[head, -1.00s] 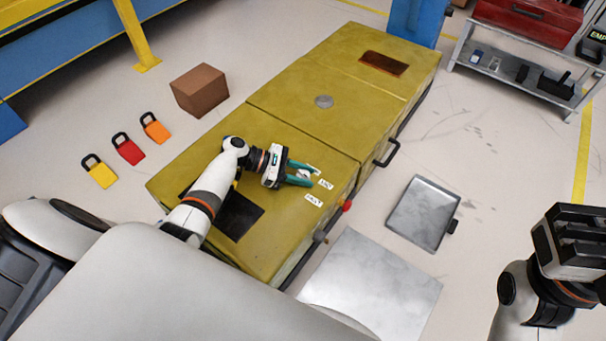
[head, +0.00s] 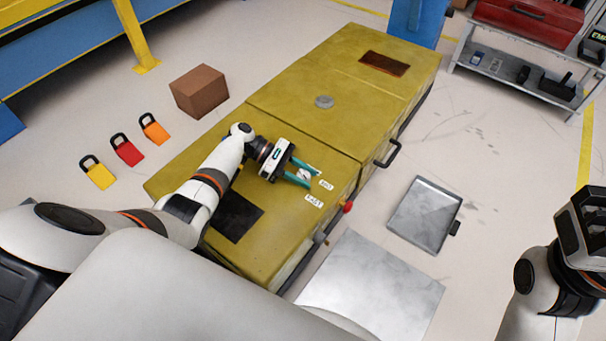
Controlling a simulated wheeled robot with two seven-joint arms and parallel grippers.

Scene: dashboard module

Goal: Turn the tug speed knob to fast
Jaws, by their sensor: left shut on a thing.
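The tug (head: 340,95) is a long yellow vehicle with a flat top. The small whitish speed knob (head: 304,174) sits on its near section, between the teal fingers of my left gripper (head: 305,175). The gripper is shut on the knob, and the fingers partly hide it. Small white labels lie to its right: the FAST label (head: 314,200) nearer to me, and another label (head: 326,184) beyond it, too small to read surely. The knob's pointing direction cannot be made out. My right gripper (head: 585,225) is at the right edge, away from the tug; its fingertips are not clear.
A red button (head: 347,207) and a black handle (head: 387,153) stick out from the tug's right side. A metal tray (head: 424,215) and a metal plate (head: 375,285) lie on the floor. A brown box (head: 199,91) and coloured padlocks (head: 127,149) lie left. A grey shelf (head: 520,70) stands back right.

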